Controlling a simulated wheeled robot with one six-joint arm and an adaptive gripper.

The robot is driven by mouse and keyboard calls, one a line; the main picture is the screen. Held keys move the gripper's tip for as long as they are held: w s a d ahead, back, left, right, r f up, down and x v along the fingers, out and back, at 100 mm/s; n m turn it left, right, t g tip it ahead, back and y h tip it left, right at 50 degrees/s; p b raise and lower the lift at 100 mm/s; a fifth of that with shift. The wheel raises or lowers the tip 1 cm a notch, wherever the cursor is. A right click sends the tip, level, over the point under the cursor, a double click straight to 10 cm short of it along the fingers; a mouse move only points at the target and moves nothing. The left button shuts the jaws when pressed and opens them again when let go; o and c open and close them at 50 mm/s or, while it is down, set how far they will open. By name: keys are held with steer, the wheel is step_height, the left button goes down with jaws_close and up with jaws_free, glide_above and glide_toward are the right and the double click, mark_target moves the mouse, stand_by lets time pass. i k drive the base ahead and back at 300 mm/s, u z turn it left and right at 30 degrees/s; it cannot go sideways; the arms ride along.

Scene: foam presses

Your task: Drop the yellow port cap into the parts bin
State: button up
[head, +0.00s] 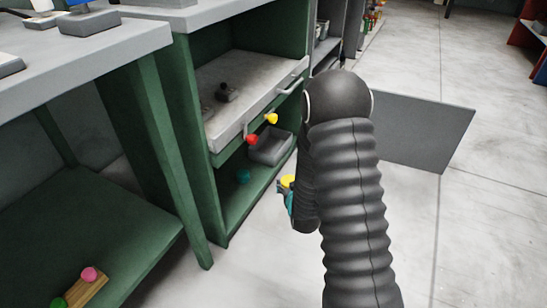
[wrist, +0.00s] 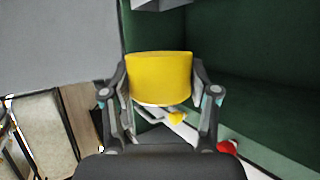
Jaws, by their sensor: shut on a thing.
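The yellow port cap (wrist: 160,78) is held between the two fingers of my gripper (wrist: 161,95) in the wrist view. In the head view the cap (head: 288,180) shows at the left side of my arm, in front of the green cabinet; the arm hides most of my gripper (head: 289,194). A grey open bin (head: 270,158), which looks like the parts bin, stands inside the cabinet below the pulled-out drawer, to the left of and farther back than the cap. The cap is apart from it. The bin's inside is partly hidden.
The drawer (head: 225,127) juts above the bin, with a red knob (head: 252,139) and a yellow knob (head: 271,118) at its front. A grey panel (head: 425,130) stands right of my arm. The floor in front is clear.

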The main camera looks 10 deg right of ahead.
mark_target(268, 146)
steer(key=z, duration=2.65)
steer(key=i, duration=1.6)
steer(key=u, duration=2.8)
steer(key=i, duration=1.5)
